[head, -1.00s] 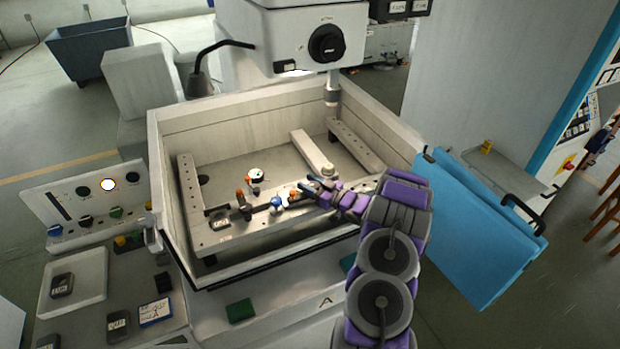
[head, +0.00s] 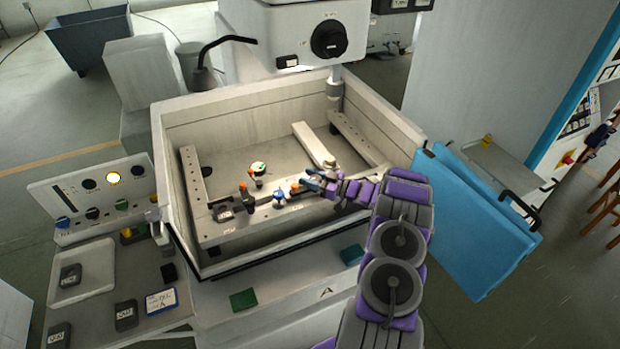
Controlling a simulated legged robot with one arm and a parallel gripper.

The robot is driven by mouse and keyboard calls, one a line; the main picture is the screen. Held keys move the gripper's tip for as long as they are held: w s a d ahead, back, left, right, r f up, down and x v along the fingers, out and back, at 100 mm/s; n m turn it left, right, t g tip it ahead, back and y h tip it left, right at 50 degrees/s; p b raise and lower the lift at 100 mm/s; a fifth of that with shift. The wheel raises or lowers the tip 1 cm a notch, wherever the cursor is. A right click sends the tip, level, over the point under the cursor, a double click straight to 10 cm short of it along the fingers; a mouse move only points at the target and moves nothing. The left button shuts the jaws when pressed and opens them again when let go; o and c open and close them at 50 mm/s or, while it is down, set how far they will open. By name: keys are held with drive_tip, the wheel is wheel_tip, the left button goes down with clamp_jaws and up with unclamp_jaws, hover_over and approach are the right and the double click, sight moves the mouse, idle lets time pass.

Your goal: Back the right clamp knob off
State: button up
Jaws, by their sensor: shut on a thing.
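The right clamp knob (head: 295,188) is small and orange, on the front rail (head: 250,228) inside the machine's tank. My gripper (head: 305,184) reaches in from the right with its fingers at this knob, shut on it. The fingers hide part of the knob and its clamp. A second orange knob (head: 243,187) stands on a dark clamp to the left. Between them is a blue knob (head: 279,194), and a small white round-topped part (head: 259,168) sits behind.
The tank walls (head: 160,150) surround the work area. The machine head (head: 290,35) hangs above the back. A blue panel (head: 470,220) is at the right, and a control console (head: 95,200) is at the left. A green block (head: 243,299) lies on the front ledge.

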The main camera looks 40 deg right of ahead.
drive_tip(key=o, duration=0.6)
drive_tip(key=shift+d+r, duration=0.25)
drive_tip(key=shift+r, duration=0.1)
drive_tip(key=o, duration=0.4)
drive_tip(key=shift+w+d+f, duration=0.1)
drive_tip(key=shift+d, duration=0.05)
drive_tip(key=shift+o, duration=0.3)
drive_tip(key=shift+s, duration=0.25)
drive_tip(key=shift+w+a+f, duration=0.1)
drive_tip(key=shift+a, duration=0.2)
drive_tip(key=v, duration=1.2)
drive_tip(key=shift+d, duration=0.15)
